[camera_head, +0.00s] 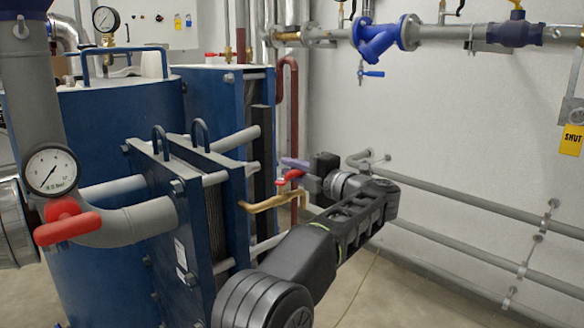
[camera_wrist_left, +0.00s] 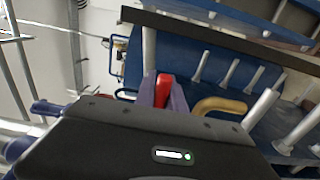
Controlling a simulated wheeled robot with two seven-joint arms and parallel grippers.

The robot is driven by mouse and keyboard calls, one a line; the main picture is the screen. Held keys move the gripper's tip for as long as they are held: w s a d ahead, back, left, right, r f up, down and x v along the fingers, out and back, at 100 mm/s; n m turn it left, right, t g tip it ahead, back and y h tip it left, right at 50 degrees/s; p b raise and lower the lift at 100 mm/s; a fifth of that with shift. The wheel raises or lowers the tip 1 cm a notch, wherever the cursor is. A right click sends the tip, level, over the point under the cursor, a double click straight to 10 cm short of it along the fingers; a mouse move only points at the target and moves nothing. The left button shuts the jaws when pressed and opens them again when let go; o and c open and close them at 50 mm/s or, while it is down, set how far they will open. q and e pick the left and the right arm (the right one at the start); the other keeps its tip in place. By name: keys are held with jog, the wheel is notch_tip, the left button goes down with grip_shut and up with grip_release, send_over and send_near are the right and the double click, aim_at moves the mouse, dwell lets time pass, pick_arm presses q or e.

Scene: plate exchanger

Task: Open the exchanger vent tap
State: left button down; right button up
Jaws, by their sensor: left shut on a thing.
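The vent tap's red handle (camera_head: 289,178) sits by a bent brass pipe (camera_head: 262,203) at the right side of the blue plate exchanger (camera_head: 206,190). My left gripper (camera_head: 284,170) reaches it from the right. In the left wrist view, the red handle (camera_wrist_left: 164,89) stands between the two purple fingers, which are shut on it. The brass pipe (camera_wrist_left: 222,104) shows just right of the fingers there. The tap's body is mostly hidden by my gripper. My right gripper is not in view.
A gauge (camera_head: 52,171) and a larger red handle (camera_head: 67,222) are on the grey pipe at left. Grey pipes (camera_head: 470,209) run along the right wall. A yellow SHUT tag (camera_head: 572,140) hangs at far right. Bare floor (camera_head: 375,290) shows right of my arm.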

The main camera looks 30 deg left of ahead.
aim_at(304, 174)
pick_arm(q)
jog(key=shift+f, duration=0.15)
jog(key=c, duration=1.4)
grip_release()
jog(key=v, duration=0.7)
jog(key=shift+s+d+p, duration=0.1)
jog(key=shift+d+p, duration=0.25)
